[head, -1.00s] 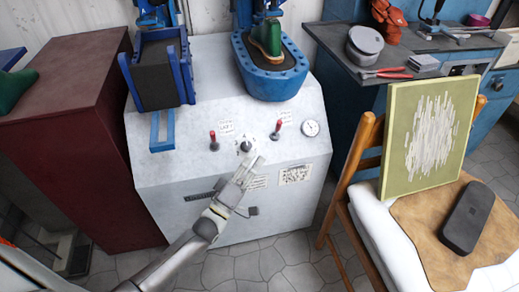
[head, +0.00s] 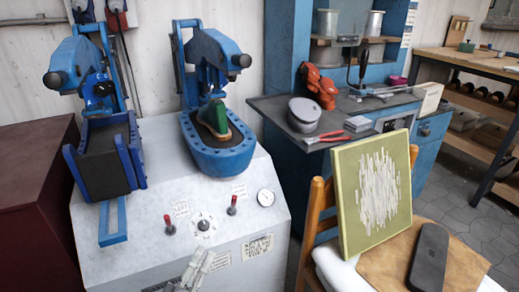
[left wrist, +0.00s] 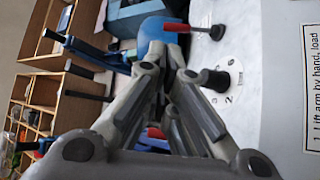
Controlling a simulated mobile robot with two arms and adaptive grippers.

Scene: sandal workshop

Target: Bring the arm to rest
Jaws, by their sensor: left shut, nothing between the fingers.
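My left gripper (head: 203,256) shows at the bottom edge of the head view, in front of the white press machine's sloping panel. Its fingers are shut and empty. They are just below the black selector knob (head: 203,225) in the picture; I cannot tell the exact gap. In the left wrist view the shut fingers (left wrist: 172,55) fill the middle. The knob (left wrist: 215,79) on its numbered dial is to their right, with a red-handled lever (left wrist: 190,28) above. Most of my left arm is below the head view. My right gripper is not in view.
The white machine (head: 110,255) carries two blue presses; a green last with a sole (head: 214,120) sits in the right one. A chair (head: 318,210) with a green-framed panel (head: 372,190) and a dark sole (head: 429,258) stands at right. A dark red cabinet (head: 35,190) is at left.

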